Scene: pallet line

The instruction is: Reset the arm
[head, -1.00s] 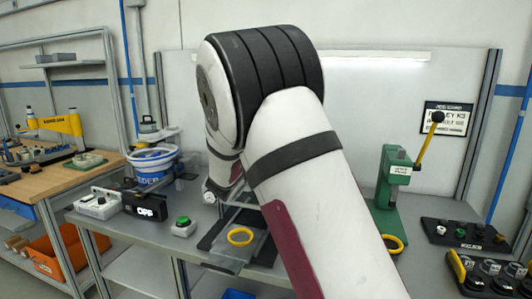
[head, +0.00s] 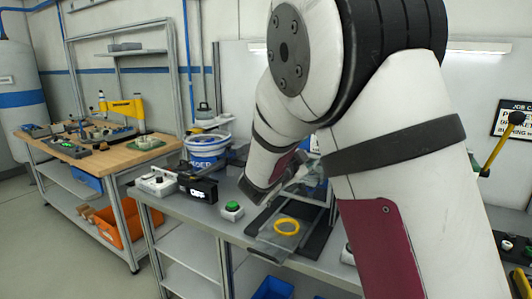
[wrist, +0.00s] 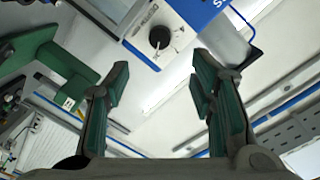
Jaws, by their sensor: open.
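My gripper (wrist: 152,82) is open in the wrist view, its two green-padded fingers wide apart with nothing between them. In the head view my arm is bent at a large joint in the foreground, and its far part slants down to the left over the bench.
A wooden table (head: 75,150) stands left. Open floor lies between and before them.

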